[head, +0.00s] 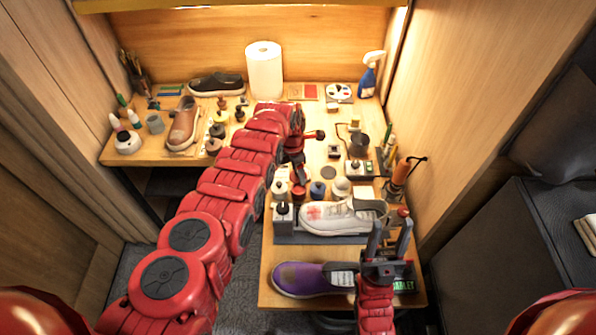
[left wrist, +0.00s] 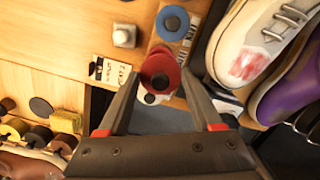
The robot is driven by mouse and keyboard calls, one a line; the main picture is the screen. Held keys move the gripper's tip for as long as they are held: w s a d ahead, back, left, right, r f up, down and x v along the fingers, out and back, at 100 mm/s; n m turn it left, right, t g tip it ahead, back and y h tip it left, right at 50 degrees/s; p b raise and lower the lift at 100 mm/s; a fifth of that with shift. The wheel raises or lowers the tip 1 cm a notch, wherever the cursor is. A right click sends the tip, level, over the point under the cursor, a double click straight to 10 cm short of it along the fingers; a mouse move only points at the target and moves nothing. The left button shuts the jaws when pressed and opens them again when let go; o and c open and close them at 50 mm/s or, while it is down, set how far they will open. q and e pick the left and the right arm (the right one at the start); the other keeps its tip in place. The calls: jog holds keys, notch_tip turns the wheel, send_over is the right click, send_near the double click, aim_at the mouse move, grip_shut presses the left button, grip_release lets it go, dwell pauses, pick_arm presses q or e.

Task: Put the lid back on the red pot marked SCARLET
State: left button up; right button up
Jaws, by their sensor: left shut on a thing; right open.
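The red pot (head: 298,194) stands among the small pots behind the white sneaker. My left gripper (head: 299,170) is right above it. In the left wrist view its fingers (left wrist: 160,80) close on a red round piece (left wrist: 160,66) with dark round parts, which looks like the lid. Lid and pot overlap from above, so I cannot tell whether they touch. The pot's own marking is not readable. A dark sign (head: 404,286) with green letters ending in "ARLET" lies at the front right, partly hidden. My right gripper (head: 390,228) is open and empty beside the white sneaker's right end.
A blue pot (head: 318,189) stands right of the red pot and also shows in the left wrist view (left wrist: 172,22). The white sneaker (head: 342,217) and the purple sneaker (head: 300,279) lie in front. The bench has an inner left edge.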

pick_arm(q)
notch_tip(320, 180, down, 6)
jog(key=b, duration=0.5)
jog(key=shift+r, duration=0.15)
jog(key=shift+b, duration=0.35)
jog(key=shift+w+d, duration=0.1)
jog(key=shift+f, duration=0.25)
dwell(1.4)
jog(key=o, duration=1.4)
jog(key=shift+c, duration=0.2)
